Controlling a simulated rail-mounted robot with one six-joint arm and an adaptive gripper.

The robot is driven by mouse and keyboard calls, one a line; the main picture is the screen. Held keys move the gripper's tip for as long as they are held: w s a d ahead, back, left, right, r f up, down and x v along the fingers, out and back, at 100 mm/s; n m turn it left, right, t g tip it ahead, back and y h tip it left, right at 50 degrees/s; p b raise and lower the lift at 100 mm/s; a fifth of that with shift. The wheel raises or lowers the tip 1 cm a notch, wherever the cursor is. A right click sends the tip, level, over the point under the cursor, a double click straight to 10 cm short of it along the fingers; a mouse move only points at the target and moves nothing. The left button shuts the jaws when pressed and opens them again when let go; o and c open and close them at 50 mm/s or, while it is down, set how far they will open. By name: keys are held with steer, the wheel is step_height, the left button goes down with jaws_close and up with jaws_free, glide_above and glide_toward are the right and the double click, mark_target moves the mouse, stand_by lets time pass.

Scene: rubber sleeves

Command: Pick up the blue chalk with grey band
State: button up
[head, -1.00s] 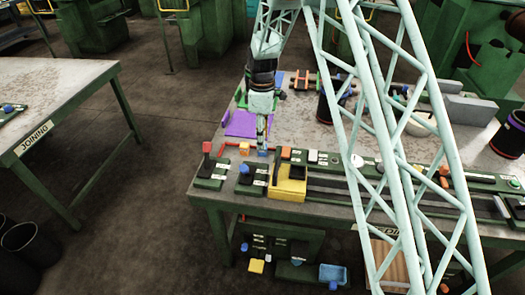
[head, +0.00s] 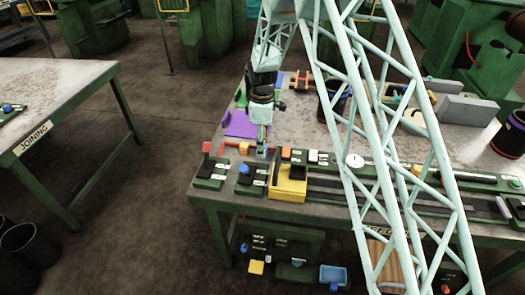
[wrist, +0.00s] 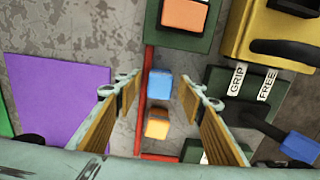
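A small blue block-like piece (wrist: 158,84), which I take for the chalk, lies on the grey tabletop in the wrist view. Its grey band is not clear at this size. My gripper (wrist: 160,92) is open, with one ribbed finger to the left of the blue piece and one to the right, and visible gaps on both sides. In the head view my gripper (head: 262,149) points down over the front left of the table and mostly hides the blue piece. An orange-yellow piece (wrist: 157,123) lies close by, also between the fingers in the picture.
A red strip (wrist: 139,105) runs beside the blue piece. A purple sheet (wrist: 58,100) lies to the left. Green fixtures, a yellow box (head: 289,183) and a GRIP/FREE label (wrist: 237,78) stand close on the right. An orange block (wrist: 184,14) sits on a green base.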

steer(key=c, duration=0.9)
steer(key=shift+r, duration=0.1)
steer(key=shift+c, duration=0.2)
steer(key=shift+r+p, duration=0.65)
steer(key=shift+r, duration=4.25)
